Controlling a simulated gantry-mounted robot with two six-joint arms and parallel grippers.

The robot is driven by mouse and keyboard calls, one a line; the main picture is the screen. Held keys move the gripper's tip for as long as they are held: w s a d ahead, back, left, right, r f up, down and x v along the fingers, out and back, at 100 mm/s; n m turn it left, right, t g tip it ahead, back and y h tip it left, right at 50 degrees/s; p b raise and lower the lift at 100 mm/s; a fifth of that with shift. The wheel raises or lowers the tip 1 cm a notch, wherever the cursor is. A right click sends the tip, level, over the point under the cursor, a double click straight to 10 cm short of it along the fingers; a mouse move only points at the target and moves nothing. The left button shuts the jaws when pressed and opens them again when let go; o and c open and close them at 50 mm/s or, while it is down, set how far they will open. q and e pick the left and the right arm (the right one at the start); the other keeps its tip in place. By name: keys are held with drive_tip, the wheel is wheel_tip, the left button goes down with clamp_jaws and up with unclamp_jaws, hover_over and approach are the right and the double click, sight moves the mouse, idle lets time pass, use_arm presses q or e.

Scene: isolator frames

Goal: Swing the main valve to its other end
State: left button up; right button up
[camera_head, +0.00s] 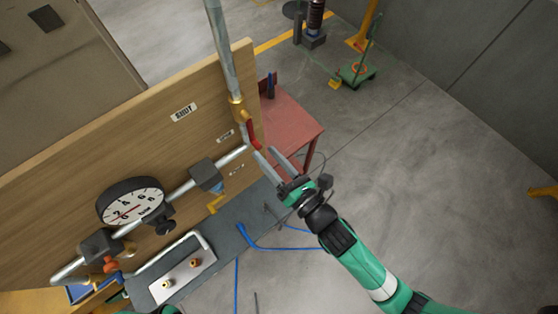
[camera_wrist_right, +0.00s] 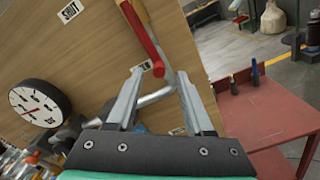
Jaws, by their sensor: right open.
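The main valve has a brass body (camera_head: 237,110) on the upright grey pipe and a red lever (camera_head: 252,136). The lever points down, roughly along the pipe, towards my right gripper. In the right wrist view the red lever (camera_wrist_right: 142,38) hangs from the top, with its lower end just above and between the fingertips. My right gripper (camera_head: 262,153) is open and empty; its fingers (camera_wrist_right: 160,74) stand apart just below the lever end. I cannot tell whether they touch it. A SHUT label (camera_head: 183,112) is on the wooden board, left of the valve. My left gripper is not visible.
A round gauge (camera_head: 130,203) and dark-bodied fittings (camera_head: 206,175) sit on the pipe along the wooden board (camera_head: 90,150). A red table (camera_head: 288,125) stands behind the board's right edge. Blue hose (camera_head: 243,240) lies below. Open floor is to the right.

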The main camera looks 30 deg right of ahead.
drive_tip(key=s, duration=0.4)
drive_tip(key=shift+s+d, duration=0.2)
drive_tip(key=shift+s, duration=0.1)
